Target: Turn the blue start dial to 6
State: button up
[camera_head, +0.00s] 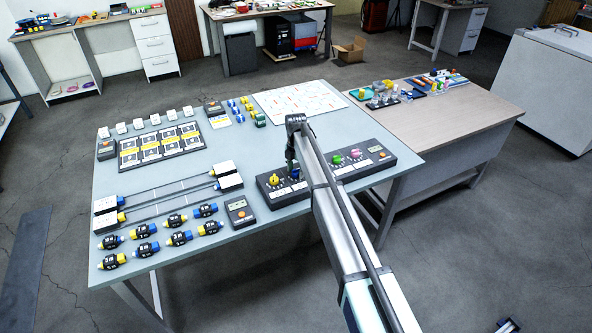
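A dark dial panel (264,193) lies near the right front edge of the grey-blue table. It carries a yellow dial (273,180) and, to its right, a small blue dial (295,173) that is largely hidden by my gripper. My gripper (292,166) points down from the end of my arm, right over or at the blue dial. I cannot tell whether its fingers touch the dial or are open or shut. The dial's pointer and its number marks are too small and covered to read.
A handheld meter (239,212) lies left of the dial panel. Rails (165,194), several labelled connectors and a card tray (161,146) fill the table's left. A wooden table (440,130) adjoins at right.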

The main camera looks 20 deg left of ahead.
jog(key=c, duration=0.7)
